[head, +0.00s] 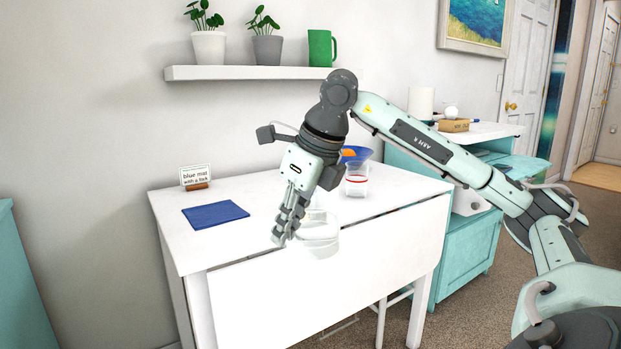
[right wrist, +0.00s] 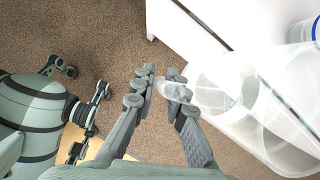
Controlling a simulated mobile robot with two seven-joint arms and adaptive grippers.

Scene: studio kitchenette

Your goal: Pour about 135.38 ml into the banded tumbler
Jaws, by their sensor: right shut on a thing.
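The banded tumbler (head: 357,184) is a clear glass with a red band, standing on the white table (head: 255,245) right of my right gripper. My right gripper (head: 281,235) is shut on the handle of a clear jug (head: 318,243), held roughly upright by the table's front edge, left of and nearer than the tumbler. In the right wrist view the fingers (right wrist: 161,88) close around the handle and the jug (right wrist: 232,92) lies to their right. I cannot tell the liquid level in either vessel. My left gripper (right wrist: 88,122) shows in the right wrist view, fingers apart and empty.
A blue bowl (head: 362,153) with something orange stands behind the tumbler. A blue mat (head: 215,214) and a small sign (head: 195,176) are on the table's left. A shelf (head: 245,73) with plants and a green mug hangs above. A teal cabinet (head: 468,248) stands right.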

